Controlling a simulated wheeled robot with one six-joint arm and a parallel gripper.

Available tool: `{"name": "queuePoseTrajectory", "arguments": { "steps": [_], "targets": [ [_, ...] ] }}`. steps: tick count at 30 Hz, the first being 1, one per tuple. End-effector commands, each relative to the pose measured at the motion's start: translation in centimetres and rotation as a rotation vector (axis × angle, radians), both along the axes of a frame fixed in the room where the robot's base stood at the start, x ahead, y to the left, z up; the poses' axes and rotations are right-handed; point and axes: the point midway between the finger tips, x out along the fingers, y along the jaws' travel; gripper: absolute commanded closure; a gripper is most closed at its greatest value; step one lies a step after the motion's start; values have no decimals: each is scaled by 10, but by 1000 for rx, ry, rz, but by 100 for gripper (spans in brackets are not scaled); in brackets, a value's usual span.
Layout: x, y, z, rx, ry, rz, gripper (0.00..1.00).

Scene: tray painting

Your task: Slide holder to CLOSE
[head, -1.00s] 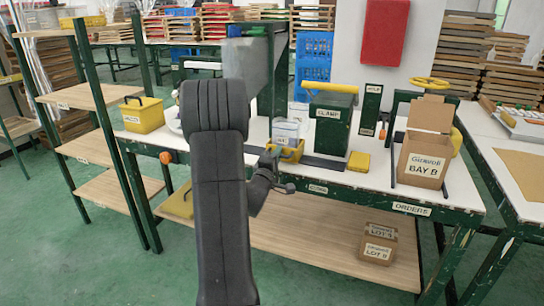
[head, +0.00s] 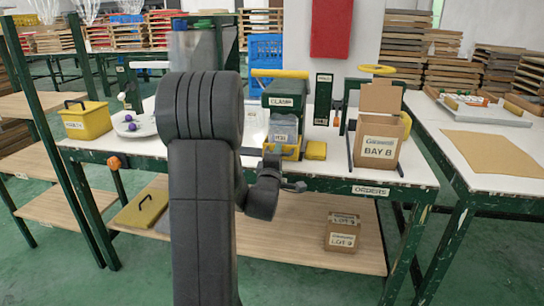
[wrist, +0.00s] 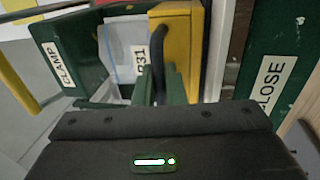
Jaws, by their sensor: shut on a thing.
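The yellow holder (head: 290,154) stands on the white bench in front of the green clamp (head: 284,101), with a pale labelled bag (head: 284,129) in it. The wrist view shows the holder's yellow side (wrist: 183,25), its black handle (wrist: 159,50) and the bag (wrist: 122,48), whose label is partly hidden. My gripper (wrist: 158,84) is shut on the handle; its green fingers show in the wrist view. In the head view my arm partly hides it. A green plate marked CLOSE (wrist: 271,82) is right of the holder in the wrist view, with a gap between.
A yellow block (head: 316,150) lies just right of the holder, and a BAY B carton (head: 379,146) stands farther right. A yellow box (head: 87,122) and a white plate (head: 140,127) are at the bench's left. The lower shelf holds another carton (head: 342,233).

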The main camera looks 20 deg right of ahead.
Motion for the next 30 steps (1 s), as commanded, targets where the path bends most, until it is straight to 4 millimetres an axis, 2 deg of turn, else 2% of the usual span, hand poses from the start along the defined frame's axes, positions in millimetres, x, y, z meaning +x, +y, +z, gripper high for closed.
{"name": "queuePoseTrajectory", "arguments": {
  "steps": [8, 9, 20, 23, 30],
  "targets": [
    [-3, -3, -2, 3, 3, -8, 100],
    [-3, -3, -2, 3, 3, -8, 85],
    [-5, 1, -2, 2, 1, -5, 85],
    [-14, 7, -3, 3, 3, -4, 85],
    [-55, 35, -12, 3, 4, -4, 85]
  ]
}}
